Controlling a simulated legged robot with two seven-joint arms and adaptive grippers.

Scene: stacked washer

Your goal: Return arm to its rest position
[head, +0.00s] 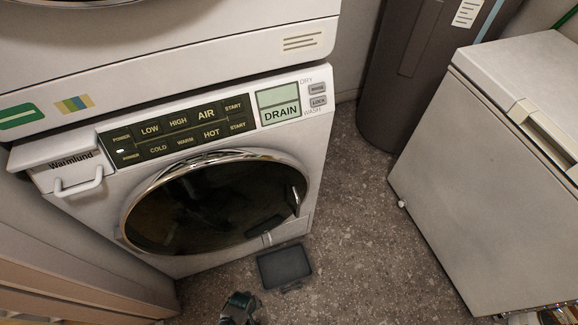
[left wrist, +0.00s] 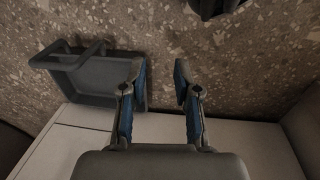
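My left gripper (head: 238,308) is low in the head view, above the floor in front of the washer. In the left wrist view its two fingers (left wrist: 157,78) stand apart with nothing between them, so it is open and empty. The white stacked washer (head: 75,207) fills the left of the head view, its round dark door shut and its display reading DRAIN. A dark tray with a handle (head: 285,266) is at the washer's foot. The tray also shows in the left wrist view (left wrist: 95,75), beside the left finger. My right gripper is not seen.
A white chest-like appliance (head: 470,190) stands on the right. A dark grey bin (head: 415,70) is behind it. Speckled floor (head: 350,225) lies clear between washer and chest. A wooden unit (head: 75,285) edges the lower left. A dark object (left wrist: 215,8) tops the left wrist view.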

